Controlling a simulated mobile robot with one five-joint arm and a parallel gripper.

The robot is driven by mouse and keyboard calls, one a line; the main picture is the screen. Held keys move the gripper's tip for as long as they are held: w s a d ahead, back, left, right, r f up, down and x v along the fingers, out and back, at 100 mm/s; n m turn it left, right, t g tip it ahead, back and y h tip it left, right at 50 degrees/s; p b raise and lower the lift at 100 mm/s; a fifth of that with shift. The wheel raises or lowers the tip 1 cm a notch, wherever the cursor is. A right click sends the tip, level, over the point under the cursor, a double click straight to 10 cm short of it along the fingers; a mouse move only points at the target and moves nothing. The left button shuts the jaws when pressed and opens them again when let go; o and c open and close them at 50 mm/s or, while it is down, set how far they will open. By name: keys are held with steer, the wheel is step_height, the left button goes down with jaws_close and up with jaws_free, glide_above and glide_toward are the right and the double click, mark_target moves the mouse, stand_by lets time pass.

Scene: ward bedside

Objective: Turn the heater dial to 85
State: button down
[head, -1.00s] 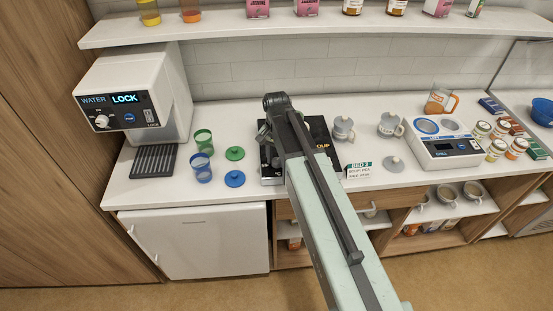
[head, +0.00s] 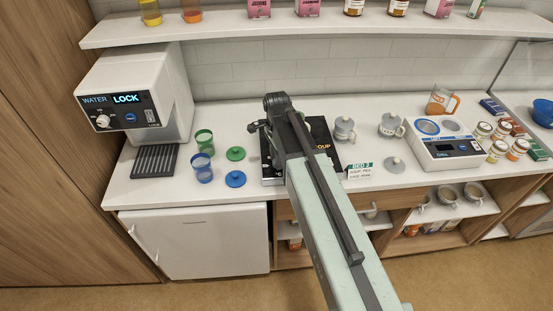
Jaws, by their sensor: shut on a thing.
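The heater is a dark box labelled SOUP (head: 320,130) on the counter, mostly behind my arm. Its front left corner shows left of the arm; the dial and its reading are hidden. My gripper (head: 262,132) is at the heater's left part, beyond the end of my arm, and only bits of it show. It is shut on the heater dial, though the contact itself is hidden.
A water dispenser (head: 150,88) showing LOCK stands at left. Green and blue cups with lids (head: 236,179) are left of the heater. Grey mugs (head: 391,124), a bed card (head: 360,170) and a white device (head: 447,147) are right. A shelf (head: 330,26) runs above.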

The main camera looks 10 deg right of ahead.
steer(key=shift+w+m, duration=0.1)
steer(key=shift+m, duration=0.2)
steer(key=c, duration=1)
jaws_free()
steer(key=shift+o, duration=0.2)
steer(key=shift+r, duration=0.1)
step_height(320, 180, up, 8)
steer(key=p, duration=0.8)
steer(key=shift+f, duration=0.2)
steer(key=shift+d, duration=0.1)
